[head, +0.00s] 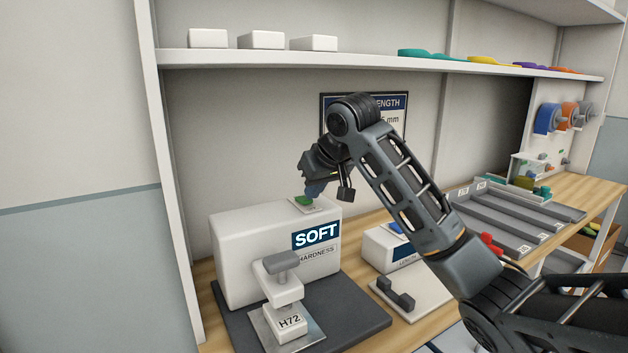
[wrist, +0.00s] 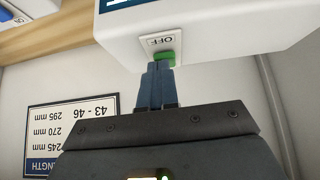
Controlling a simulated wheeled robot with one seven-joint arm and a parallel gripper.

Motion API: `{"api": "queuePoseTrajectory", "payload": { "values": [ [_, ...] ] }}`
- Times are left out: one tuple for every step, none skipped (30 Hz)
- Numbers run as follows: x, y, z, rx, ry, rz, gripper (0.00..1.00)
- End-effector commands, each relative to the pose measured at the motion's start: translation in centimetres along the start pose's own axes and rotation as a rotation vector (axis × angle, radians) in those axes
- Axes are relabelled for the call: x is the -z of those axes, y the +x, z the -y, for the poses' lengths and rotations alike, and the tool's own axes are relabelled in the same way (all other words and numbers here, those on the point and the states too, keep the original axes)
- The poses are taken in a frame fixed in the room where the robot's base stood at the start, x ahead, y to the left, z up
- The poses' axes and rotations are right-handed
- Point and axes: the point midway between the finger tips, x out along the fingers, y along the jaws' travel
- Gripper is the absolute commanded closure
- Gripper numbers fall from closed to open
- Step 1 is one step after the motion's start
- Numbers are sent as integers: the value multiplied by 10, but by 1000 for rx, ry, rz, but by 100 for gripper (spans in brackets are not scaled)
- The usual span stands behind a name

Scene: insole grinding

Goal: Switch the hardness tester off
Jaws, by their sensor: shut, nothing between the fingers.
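The white hardness tester (head: 245,240) stands on a dark base plate at the left of the bench, with a screen reading SOFT (head: 317,235). A green button (head: 304,200) sits on its top beside a small label. In the wrist view the green button (wrist: 165,58) is next to a label reading OFF (wrist: 160,41). My gripper (head: 314,190) is shut and empty, pointing down at the button. In the wrist view the closed fingertips (wrist: 158,68) meet the button's edge; I cannot tell whether they press it. A block marked H72 (head: 289,323) sits under the tester's head.
A second white device (head: 385,250) with a blue button stands to the right, behind my arm. Grey trays (head: 500,225) lie farther right. A shelf (head: 370,61) with white boxes and coloured insoles runs above. A size chart (wrist: 75,125) hangs on the back wall.

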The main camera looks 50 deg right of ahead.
Motion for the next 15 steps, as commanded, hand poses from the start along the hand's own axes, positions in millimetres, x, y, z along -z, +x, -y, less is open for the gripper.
{"api": "queuePoseTrajectory", "payload": {
  "values": [
    [0, 0, 0, 0, 0, 0, 100],
    [0, 0, 0, 0, 0, 0, 100],
    [0, 0, 0, 0, 0, 0, 100],
    [0, 0, 0, 0, 0, 0, 100],
    [0, 0, 0, 0, 0, 0, 100],
    [0, 0, 0, 0, 0, 0, 100],
    [0, 0, 0, 0, 0, -2, 100],
    [-1, 1, 0, 0, 0, -4, 100],
    [-2, 3, 0, 1, 0, -12, 100],
    [-4, 5, 1, 2, 0, -21, 100],
    [-5, 7, 1, 2, 0, -34, 100],
    [-8, 10, 1, 4, 2, -55, 100],
    [-10, 13, 1, 4, 2, -73, 100],
    [-11, 15, 2, 4, 1, -93, 100],
    [-13, 17, 2, 5, 2, -124, 100]
  ]
}}
